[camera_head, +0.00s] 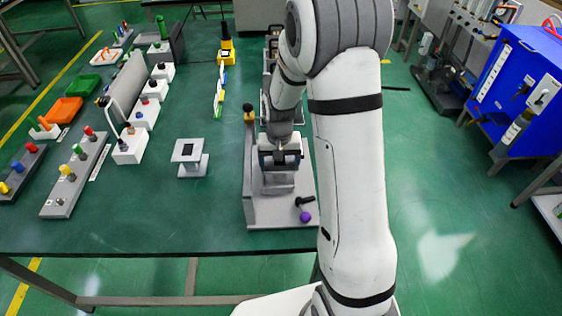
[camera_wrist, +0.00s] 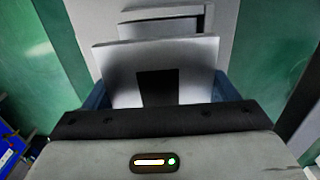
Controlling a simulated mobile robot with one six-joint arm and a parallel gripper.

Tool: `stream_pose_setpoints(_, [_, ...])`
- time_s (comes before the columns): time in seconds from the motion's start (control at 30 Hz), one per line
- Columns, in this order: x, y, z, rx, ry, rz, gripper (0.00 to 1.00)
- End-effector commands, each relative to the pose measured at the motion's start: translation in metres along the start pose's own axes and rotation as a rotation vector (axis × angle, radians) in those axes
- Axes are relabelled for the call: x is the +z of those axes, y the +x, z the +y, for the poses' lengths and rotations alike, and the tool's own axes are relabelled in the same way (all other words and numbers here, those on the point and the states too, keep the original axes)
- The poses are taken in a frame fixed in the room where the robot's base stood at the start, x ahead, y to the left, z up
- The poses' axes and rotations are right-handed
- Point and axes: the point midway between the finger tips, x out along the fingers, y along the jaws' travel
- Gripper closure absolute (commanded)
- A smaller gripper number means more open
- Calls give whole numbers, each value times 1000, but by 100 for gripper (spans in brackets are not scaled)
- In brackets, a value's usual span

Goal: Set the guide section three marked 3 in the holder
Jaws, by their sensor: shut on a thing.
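My gripper (camera_head: 280,160) is over the grey fixture (camera_head: 262,212) at the table's right side, which looks like the holder. In the wrist view, my gripper (camera_wrist: 155,105) is shut on a light grey plate-like piece with a dark rectangular opening, apparently the guide section (camera_wrist: 197,62). No 3 mark can be made out on it. Further grey upright parts (camera_wrist: 165,25) stand just beyond it. I cannot tell whether the piece is seated or still above the base. The jaws and arm hide much of the fixture.
A similar grey piece with a dark square opening (camera_head: 187,152) stands alone left of the fixture. Coloured-peg blocks (camera_head: 75,175) and trays (camera_head: 63,110) fill the left. The table's front is clear.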

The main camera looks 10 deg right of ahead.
Motion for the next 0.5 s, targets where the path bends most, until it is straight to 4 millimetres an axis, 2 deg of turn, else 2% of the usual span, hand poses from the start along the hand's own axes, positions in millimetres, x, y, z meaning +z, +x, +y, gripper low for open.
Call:
stream_pose_setpoints(0.33, [0, 2, -1, 0, -1, 1, 58])
stream_pose_setpoints(0.37, [0, 2, -1, 0, -1, 1, 19])
stream_pose_setpoints(0.5, [0, 2, -1, 0, -1, 1, 7])
